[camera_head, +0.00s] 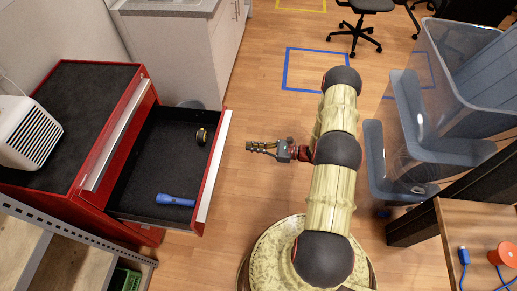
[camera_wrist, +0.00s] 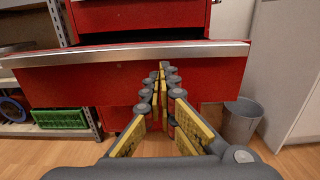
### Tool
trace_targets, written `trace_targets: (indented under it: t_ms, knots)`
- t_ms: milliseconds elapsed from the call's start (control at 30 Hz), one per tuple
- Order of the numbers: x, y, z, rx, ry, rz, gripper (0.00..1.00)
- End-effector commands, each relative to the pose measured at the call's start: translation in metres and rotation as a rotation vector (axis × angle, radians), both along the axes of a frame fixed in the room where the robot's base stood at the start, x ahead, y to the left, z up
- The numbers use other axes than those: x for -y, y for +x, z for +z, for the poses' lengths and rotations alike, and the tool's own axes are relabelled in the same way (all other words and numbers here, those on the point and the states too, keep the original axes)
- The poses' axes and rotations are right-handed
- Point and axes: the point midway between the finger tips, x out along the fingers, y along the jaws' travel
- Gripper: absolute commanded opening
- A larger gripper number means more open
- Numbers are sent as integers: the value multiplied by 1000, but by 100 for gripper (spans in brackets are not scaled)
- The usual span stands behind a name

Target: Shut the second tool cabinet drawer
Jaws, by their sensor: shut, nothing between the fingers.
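The red tool cabinet (camera_head: 120,92) stands at the left in the head view, with a black mat on top. One of its drawers (camera_head: 150,165) is pulled well out to the right. The open drawer holds a blue flashlight (camera_head: 176,200) and a small round black-and-yellow item (camera_head: 202,136). My gripper (camera_head: 252,146) is shut and empty, to the right of the drawer front and apart from it. In the wrist view my gripper (camera_wrist: 161,72) points at the red drawer front (camera_wrist: 180,78), which has a metal edge strip along its top (camera_wrist: 110,55).
A white box-shaped device (camera_head: 28,132) sits on the cabinet. Grey shelving (camera_head: 60,235) stands in front of it. A grey bin (camera_wrist: 242,120) stands right of the cabinet in the wrist view. Clear plastic bins (camera_head: 440,120) are at the right. The floor between drawer and arm is clear.

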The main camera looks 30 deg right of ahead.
Motion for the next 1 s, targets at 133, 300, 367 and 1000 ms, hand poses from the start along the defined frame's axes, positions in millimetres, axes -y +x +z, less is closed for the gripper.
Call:
trace_targets:
  t_ms: [133,300,367,1000]
  knots:
    - [-25,18,-2,1,-1,5,0]
    - [-47,35,-2,0,0,4,0]
    - [-53,40,-2,0,0,3,0]
    - [-66,51,0,0,0,0,0]
